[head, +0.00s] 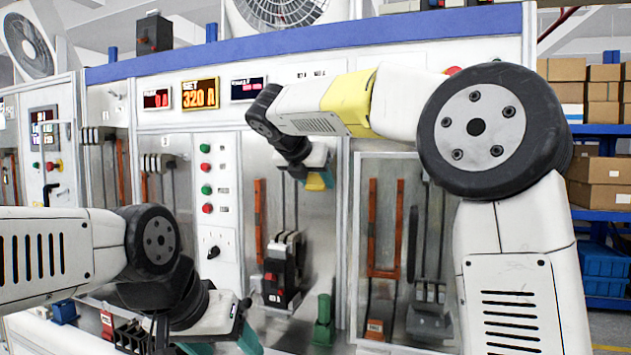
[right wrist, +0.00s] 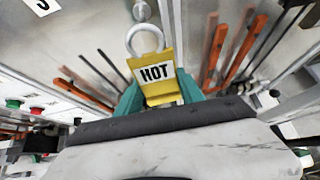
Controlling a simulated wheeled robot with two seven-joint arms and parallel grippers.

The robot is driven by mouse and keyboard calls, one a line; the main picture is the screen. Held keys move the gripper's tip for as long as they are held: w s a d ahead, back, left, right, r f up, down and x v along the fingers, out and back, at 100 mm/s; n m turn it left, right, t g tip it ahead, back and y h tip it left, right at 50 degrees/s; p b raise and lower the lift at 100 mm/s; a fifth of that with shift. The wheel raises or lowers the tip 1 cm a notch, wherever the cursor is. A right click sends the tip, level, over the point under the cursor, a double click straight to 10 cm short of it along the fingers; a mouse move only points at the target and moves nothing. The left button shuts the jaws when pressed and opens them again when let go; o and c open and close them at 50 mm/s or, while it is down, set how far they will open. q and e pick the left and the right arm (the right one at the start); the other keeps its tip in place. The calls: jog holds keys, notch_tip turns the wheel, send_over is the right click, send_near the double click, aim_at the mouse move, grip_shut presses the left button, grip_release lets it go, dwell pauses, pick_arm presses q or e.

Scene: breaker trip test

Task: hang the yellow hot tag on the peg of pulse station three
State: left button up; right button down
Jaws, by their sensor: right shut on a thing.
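The yellow hot tag (right wrist: 156,78), with "HOT" in black and a pale ring at its top, is held between the teal fingers of my right gripper (right wrist: 159,92). In the head view a bit of yellow shows at my right gripper (head: 320,180), in front of the station panels. In the right wrist view a round metal end, perhaps the peg (right wrist: 142,10), lies just beyond the ring. I cannot tell whether they touch. A plate with a partly cut-off mark (right wrist: 42,5) is at the upper left. My left gripper (head: 222,343) is low, its teal fingers apart and empty.
A black breaker (head: 283,270) stands in the bay below my right gripper, with a green block (head: 323,322) beside it. A button panel (head: 207,180) is to the left. The display (head: 200,94) reads 320 A. Shelves with boxes (head: 600,185) stand at far right.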

jog(key=w+d+f, duration=0.1)
jog(key=w+d, duration=0.1)
jog(key=w, duration=0.4)
jog(key=shift+f, duration=0.15)
dwell(0.5)
dwell(0.6)
jog(key=c, duration=0.7)
grip_release()
jog(key=shift+o, duration=0.2)
